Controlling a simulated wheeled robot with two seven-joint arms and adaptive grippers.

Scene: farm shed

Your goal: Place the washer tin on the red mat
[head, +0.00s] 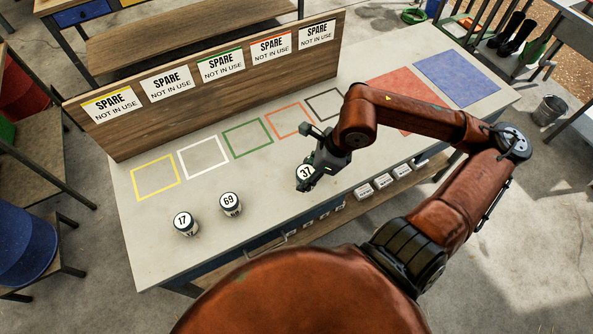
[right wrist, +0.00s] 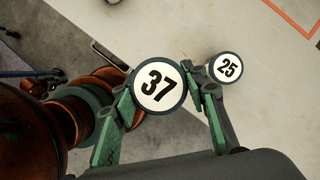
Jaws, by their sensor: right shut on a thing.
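My right gripper (head: 313,170) is shut on a round tin with a white lid marked 37 (head: 304,172), over the bench's front part. In the right wrist view the tin's lid (right wrist: 159,86) sits between the green fingers. Whether it touches the bench is unclear. A tin marked 25 (right wrist: 228,67) stands close beside the right finger; my gripper hides it in the head view. Tins marked 17 (head: 185,223) and 69 (head: 231,204) stand at the front left. No readable label names the washer tin. The red mat (head: 403,80) lies at right, partly behind my arm. My left gripper is not in view.
The bench (head: 160,255) has several empty coloured outlines along its back. A wooden board (head: 215,95) with several "SPARE NOT IN USE" signs stands behind them. A blue mat (head: 456,80) lies right of the red one. White labelled cards (head: 382,181) show at the front edge.

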